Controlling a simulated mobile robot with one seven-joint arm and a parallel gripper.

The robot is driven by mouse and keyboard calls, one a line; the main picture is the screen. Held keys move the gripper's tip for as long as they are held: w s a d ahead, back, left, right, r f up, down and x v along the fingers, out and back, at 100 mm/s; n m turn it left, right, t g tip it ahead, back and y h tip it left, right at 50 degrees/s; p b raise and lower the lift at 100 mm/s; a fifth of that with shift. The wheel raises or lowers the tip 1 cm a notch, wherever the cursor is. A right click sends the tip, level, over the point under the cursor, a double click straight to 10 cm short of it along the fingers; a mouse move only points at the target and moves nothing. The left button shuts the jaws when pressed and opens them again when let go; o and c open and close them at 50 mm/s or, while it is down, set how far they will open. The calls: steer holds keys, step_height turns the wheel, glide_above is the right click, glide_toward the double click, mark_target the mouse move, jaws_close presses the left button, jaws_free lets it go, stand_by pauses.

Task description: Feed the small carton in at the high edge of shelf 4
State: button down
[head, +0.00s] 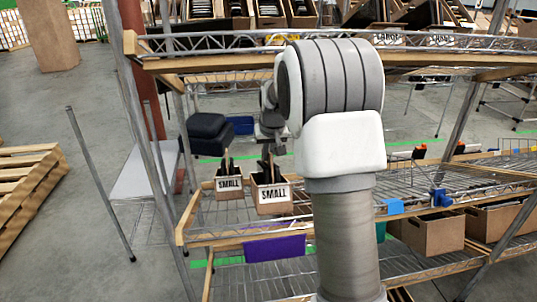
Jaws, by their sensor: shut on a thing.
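A small open brown carton (273,199) with a white SMALL label is in the middle of the head view, at the left end of a sloping wire shelf (335,197) with wooden edging. My gripper (266,158) is directly above this carton and shut on it; dark upright pieces at its top make the fingertips hard to see. A second small carton (229,188), also labelled SMALL, stands just to its left with dark contents. I cannot tell whether the held carton touches the shelf. No shelf number is readable.
A wooden-edged upper rail (220,64) crosses above the cartons. A metal post (150,140) stands left. Larger brown cartons (433,232) are on the lower right. A purple panel (274,248) hangs below the shelf's front. My arm hides the shelf's middle.

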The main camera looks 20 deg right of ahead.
steer(key=shift+r, duration=0.1)
steer(key=c, duration=0.9)
jaws_free()
steer(key=shift+s, duration=0.1)
steer(key=p+v, duration=0.1)
steer(key=v, duration=0.5)
steer(key=shift+r+p, duration=0.4)
steer(key=shift+r, duration=0.05)
steer(key=shift+s+a+r, duration=0.1)
steer(key=shift+s+r, duration=0.1)
steer(key=shift+s, duration=0.05)
